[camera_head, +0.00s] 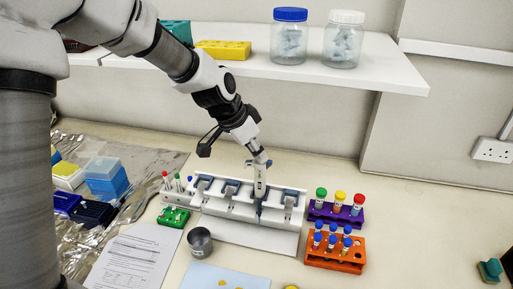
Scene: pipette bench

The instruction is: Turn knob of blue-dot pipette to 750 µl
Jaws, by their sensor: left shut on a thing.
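My left gripper (260,162) reaches down from the upper left and is shut on the top part of this pipette. The gripper covers the pipette's top. The knob, its volume reading and any blue dot are too small or hidden to make out. My right gripper is not in view.
A purple rack (318,214) and an orange rack (345,262) with capped tubes stand right of the pipette rack. A shelf (380,78) with jars hangs behind. The right bench is mostly clear.

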